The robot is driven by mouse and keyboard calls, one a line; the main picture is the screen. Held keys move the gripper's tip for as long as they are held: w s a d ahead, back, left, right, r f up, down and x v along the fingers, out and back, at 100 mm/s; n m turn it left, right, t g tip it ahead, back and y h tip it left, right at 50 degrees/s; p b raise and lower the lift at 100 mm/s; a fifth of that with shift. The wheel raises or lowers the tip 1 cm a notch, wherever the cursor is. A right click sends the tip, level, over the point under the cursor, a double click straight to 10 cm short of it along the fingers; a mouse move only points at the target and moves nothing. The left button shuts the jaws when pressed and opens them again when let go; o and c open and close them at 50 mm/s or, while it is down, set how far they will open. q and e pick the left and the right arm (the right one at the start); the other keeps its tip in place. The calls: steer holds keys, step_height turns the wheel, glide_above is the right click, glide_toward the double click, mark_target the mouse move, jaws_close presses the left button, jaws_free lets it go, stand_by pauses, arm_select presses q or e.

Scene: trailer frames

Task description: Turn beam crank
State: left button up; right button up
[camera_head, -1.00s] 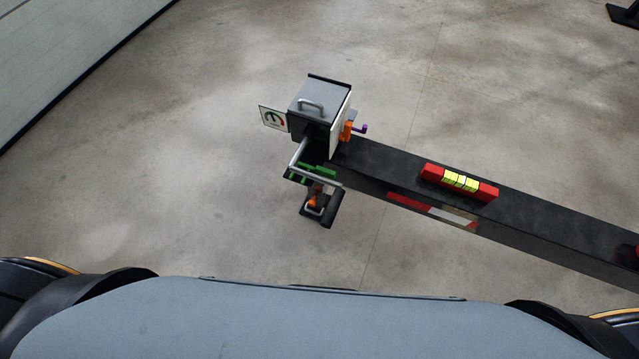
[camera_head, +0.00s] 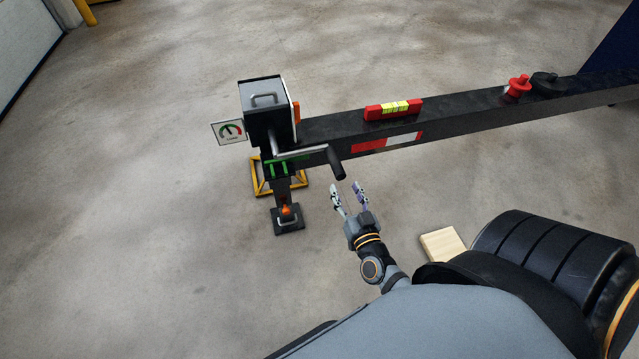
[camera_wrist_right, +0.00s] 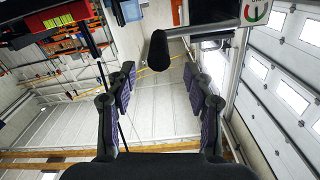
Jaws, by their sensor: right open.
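The beam crank (camera_head: 315,153) is a light metal rod on the grey box of the black beam, ending in a black handle grip (camera_head: 336,163). The grip hangs at the rod's right end. My right gripper (camera_head: 348,190) is open and empty, just below and slightly right of the grip, apart from it. In the right wrist view the black grip (camera_wrist_right: 159,50) shows ahead of and between the open fingers (camera_wrist_right: 160,85), beyond their tips. The black beam (camera_head: 470,112) runs to the right. My left gripper is not in view.
The grey box (camera_head: 267,98) has a handle on top and a gauge sign (camera_head: 229,132) at its left. A red level with a yellow vial (camera_head: 393,109) lies on the beam. A jack foot (camera_head: 288,222) stands below. A wooden block (camera_head: 442,244) lies on the floor. Open floor lies at left.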

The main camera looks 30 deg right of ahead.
mark_target(335, 164)
steer(key=x, duration=1)
steer(key=shift+w+d, duration=0.2)
steer(key=shift+w, duration=0.05)
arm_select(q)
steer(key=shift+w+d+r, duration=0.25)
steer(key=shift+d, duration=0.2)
arm_select(e)
jaws_close()
